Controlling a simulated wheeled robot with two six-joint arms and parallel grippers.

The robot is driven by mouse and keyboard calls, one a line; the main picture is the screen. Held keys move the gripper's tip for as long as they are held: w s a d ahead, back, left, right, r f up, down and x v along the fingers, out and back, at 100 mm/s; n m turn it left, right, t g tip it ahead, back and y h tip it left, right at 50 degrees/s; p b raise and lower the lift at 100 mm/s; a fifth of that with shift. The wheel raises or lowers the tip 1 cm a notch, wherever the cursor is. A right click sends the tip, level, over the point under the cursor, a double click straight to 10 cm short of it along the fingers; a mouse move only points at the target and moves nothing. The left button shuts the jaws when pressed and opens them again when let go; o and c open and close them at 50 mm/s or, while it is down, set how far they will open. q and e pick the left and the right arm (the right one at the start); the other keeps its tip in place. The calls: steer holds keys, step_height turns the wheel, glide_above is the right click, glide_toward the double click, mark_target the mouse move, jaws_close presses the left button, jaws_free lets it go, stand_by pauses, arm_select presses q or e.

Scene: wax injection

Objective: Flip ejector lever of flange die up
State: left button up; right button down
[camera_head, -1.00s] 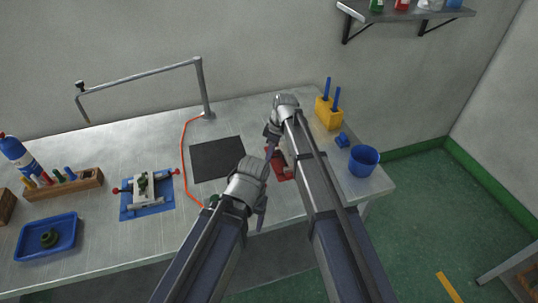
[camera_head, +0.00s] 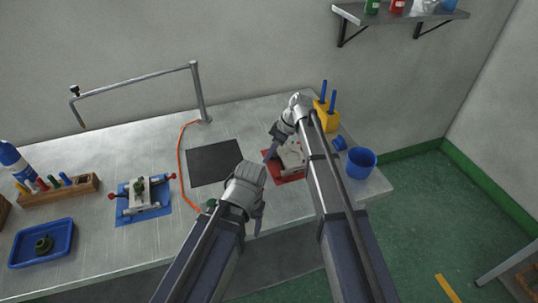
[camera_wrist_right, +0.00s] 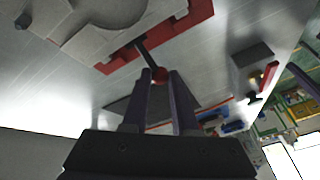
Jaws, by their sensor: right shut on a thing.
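A grey die (camera_head: 292,154) sits on a red base plate (camera_head: 287,180) at the right of the bench, partly covered by my right arm. In the right wrist view the same die (camera_wrist_right: 110,25) and red plate (camera_wrist_right: 190,22) show at the top. A thin dark lever with a red ball knob (camera_wrist_right: 160,74) sticks out from the die toward my right gripper (camera_wrist_right: 160,80). Its fingers are shut on the knob. In the head view this gripper (camera_head: 269,155) is at the die's left side. My left gripper (camera_head: 259,224) hangs near the bench's front; its finger gap is unclear.
Another die (camera_head: 140,193) with red-knobbed levers sits on a blue plate at left. A black mat (camera_head: 213,162) lies mid-bench beside an orange cable (camera_head: 180,165). A yellow holder (camera_head: 325,117) and blue cup (camera_head: 361,162) stand close right of my right arm.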

steer(key=c, duration=0.7)
jaws_free()
arm_select(q)
steer(key=shift+r, duration=0.1)
step_height(320, 180, up, 7)
steer(key=p, duration=0.7)
arm_select(e)
steer(key=v, duration=0.7)
steer(key=shift+d+r, duration=0.15)
steer(key=shift+r, duration=0.2)
steer(key=s+d+f+m+h, duration=0.1)
steer(key=s+m+h, duration=0.5)
steer(key=s, duration=2.1)
steer(key=f+m, duration=0.1)
steer(key=m, duration=0.3)
steer(key=shift+s+d+m+t, duration=0.2)
steer(key=shift+d+m+t, duration=0.1)
